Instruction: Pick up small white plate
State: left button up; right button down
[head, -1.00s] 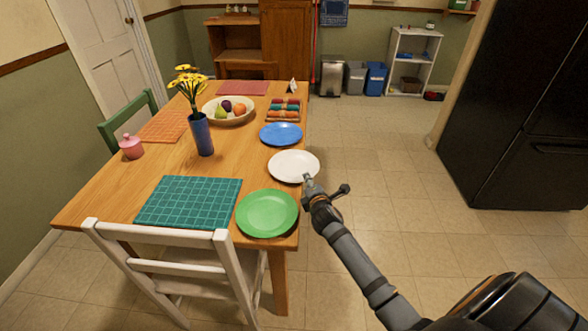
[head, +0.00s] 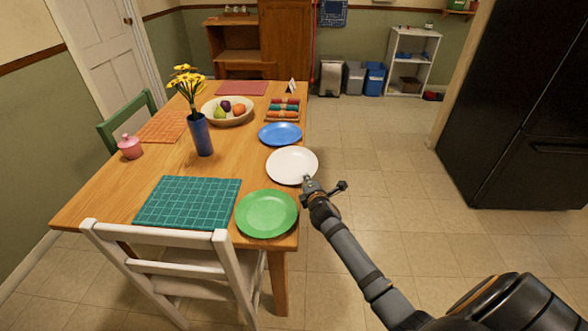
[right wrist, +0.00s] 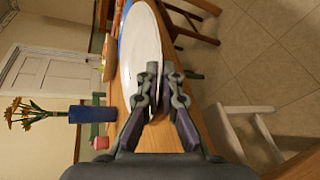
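The small white plate (head: 290,163) lies near the right edge of the wooden table, between the blue plate and the green plate. My right gripper (head: 306,182) is at its near right rim. I cannot tell whether the plate is clear of the table. My left gripper is not in view.
A green plate (head: 266,214) is close in front and a blue plate (head: 280,134) close behind. A teal placemat (head: 187,203), a blue flower vase (head: 201,136) and a fruit bowl (head: 228,112) stand farther left. The floor right of the table (head: 400,190) is open.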

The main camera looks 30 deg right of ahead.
jog(key=s+a+r+p, duration=0.3)
jog(key=a+r+p, duration=0.1)
jog(key=r+p, duration=0.8)
jog(key=s+a+r+p, duration=0.1)
jog(key=s+a+p, duration=0.3)
jog(key=a, duration=0.3)
jog(key=shift+s+a, duration=0.3)
jog(key=shift+s, duration=0.15)
